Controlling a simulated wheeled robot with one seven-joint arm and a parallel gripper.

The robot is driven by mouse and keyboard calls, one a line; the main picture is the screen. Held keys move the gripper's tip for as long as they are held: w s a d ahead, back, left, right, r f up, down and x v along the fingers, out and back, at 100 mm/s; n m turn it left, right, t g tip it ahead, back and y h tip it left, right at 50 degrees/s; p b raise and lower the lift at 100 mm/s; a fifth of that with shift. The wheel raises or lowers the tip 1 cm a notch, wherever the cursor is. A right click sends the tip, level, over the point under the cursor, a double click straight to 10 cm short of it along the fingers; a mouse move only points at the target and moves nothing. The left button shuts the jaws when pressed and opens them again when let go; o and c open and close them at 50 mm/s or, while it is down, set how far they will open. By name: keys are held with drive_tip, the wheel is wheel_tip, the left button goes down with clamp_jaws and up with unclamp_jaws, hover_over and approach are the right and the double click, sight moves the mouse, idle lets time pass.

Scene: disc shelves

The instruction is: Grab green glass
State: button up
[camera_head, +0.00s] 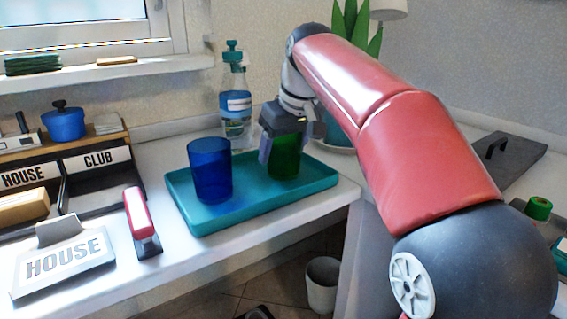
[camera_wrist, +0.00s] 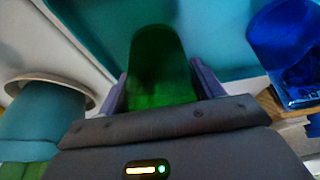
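The green glass (camera_head: 285,158) is upright at the right part of the teal tray (camera_head: 235,208). It also shows between my fingers in the wrist view (camera_wrist: 160,70). My gripper (camera_head: 280,150) reaches down over the glass, with a finger on each side of it. In the wrist view my gripper (camera_wrist: 160,80) has both fingers flush against the glass's sides, and no clear gap shows. The far finger is hidden in the head view. Whether the glass's base touches the tray cannot be told.
A blue cup (camera_head: 210,170) stands on the tray left of the green glass. A spray bottle (camera_head: 236,100) stands behind the tray. A potted plant (camera_head: 345,135) is close behind my gripper. A red stapler (camera_head: 141,220) lies left of the tray, near the counter's front edge.

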drive_tip(key=c, duration=0.7)
drive_tip(key=shift+c, duration=0.3)
drive_tip(key=shift+r, duration=0.2)
